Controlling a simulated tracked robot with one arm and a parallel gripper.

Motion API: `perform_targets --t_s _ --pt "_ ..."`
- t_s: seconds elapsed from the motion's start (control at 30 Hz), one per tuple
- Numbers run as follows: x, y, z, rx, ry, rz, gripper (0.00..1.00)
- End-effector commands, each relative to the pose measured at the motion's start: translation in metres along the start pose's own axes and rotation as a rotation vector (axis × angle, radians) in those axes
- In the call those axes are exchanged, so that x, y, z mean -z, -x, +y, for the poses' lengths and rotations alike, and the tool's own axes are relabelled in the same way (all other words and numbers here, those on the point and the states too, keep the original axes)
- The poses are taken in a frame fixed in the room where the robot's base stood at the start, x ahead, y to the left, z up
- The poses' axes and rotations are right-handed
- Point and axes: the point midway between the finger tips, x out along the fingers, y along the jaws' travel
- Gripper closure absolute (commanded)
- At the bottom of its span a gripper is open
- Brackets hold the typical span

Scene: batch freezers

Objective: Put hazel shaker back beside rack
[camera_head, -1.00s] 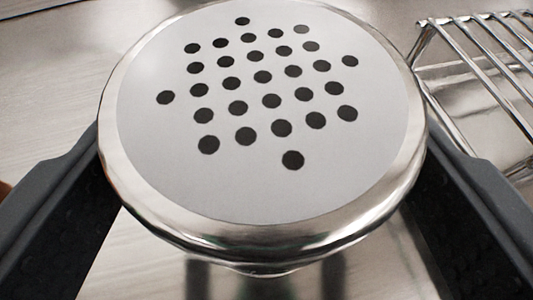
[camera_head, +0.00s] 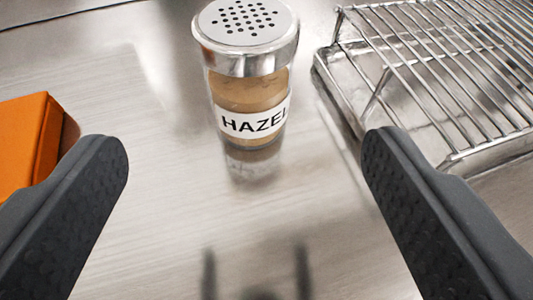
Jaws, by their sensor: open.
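The hazel shaker (camera_head: 247,80) stands upright on the metal counter, with a perforated silver lid, brown contents and a white label reading "HAZEL", its end turned out of sight. It is just left of the wire rack (camera_head: 440,75), with a narrow gap between them. My gripper (camera_head: 245,160) is open and empty, its two dark fingers wide apart. The shaker is ahead of the fingertips, in line with the space between them, and neither finger touches it.
An orange box (camera_head: 28,140) lies at the left edge, partly behind the left finger. The rack sits over a metal tray on the right, near the right finger. The counter between the fingers and left of the shaker is clear.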

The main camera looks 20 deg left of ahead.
Motion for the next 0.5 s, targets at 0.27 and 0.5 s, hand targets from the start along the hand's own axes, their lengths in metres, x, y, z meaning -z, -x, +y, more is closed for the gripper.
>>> perform_targets --t_s 0.27,0.5 --pt "-0.001 0.002 0.0 0.0 0.0 -0.001 0.24" --pt "0.04 0.032 0.016 -0.005 -0.014 0.032 0.24"
